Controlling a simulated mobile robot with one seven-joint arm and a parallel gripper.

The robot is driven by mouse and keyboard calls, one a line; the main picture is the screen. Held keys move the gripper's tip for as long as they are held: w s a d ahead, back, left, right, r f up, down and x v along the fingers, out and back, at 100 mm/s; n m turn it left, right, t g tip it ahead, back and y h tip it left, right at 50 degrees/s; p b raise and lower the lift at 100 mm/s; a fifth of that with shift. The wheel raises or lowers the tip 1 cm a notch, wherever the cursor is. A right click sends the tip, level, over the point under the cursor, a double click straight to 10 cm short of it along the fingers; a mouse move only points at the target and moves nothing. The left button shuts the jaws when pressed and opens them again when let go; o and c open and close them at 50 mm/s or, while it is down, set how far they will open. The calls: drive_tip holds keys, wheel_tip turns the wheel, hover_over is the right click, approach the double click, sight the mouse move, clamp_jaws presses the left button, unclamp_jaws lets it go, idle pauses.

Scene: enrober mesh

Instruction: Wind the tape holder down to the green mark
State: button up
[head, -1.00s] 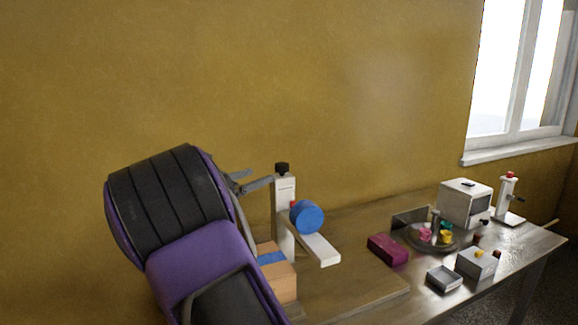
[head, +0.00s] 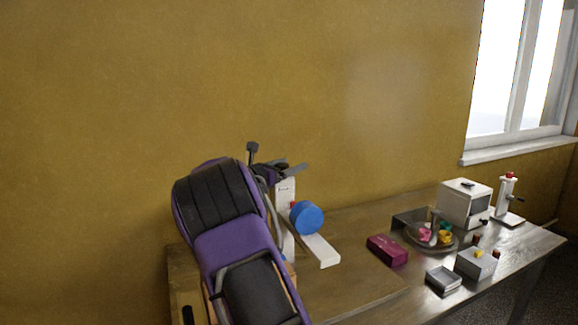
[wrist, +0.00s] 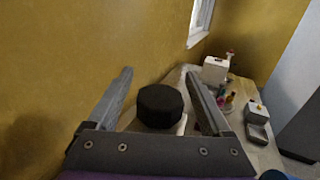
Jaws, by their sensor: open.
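The tape holder is a white post (head: 285,192) with a blue tape roll (head: 307,217) on its right side and a white arm reaching out at its foot. A black knob (wrist: 160,106) tops the post. My gripper (wrist: 158,73) is open, with one finger on each side of the knob in the wrist view and a gap on both sides. In the head view my gripper (head: 277,158) is at the post's top and partly hides the knob. A small red patch shows beside the roll. I cannot make out a green mark.
A magenta box (head: 387,250) lies right of the holder. Further right are a round tray with coloured pieces (head: 432,247), a metal tray (head: 443,279), a grey button box (head: 476,264), a white box (head: 465,204) and a small crank stand (head: 507,195). The wall stands close behind.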

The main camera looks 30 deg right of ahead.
clamp_jaws()
idle(0.3)
drive_tip(key=shift+r+m+g+h+p, duration=0.1)
drive_tip(key=shift+m+g+h+p, duration=0.25)
drive_tip(key=shift+g+p, duration=0.2)
drive_tip(key=shift+s+m+g+p, duration=0.15)
drive_tip(key=shift+m+g+p, duration=0.2)
drive_tip(key=shift+m+g, duration=0.45)
drive_tip(key=shift+s+d+m+g+h, duration=0.1)
drive_tip(key=shift+s+m+g+h, duration=0.15)
drive_tip(key=shift+m+g, duration=0.8)
drive_tip(key=shift+s+m+g+h, duration=0.2)
drive_tip(key=shift+m+g, duration=0.2)
drive_tip(key=shift+g, duration=1.2)
drive_tip(key=shift+s+m+g, duration=0.2)
drive_tip(key=shift+m+g, duration=0.3)
drive_tip(key=shift+g, duration=0.3)
unclamp_jaws()
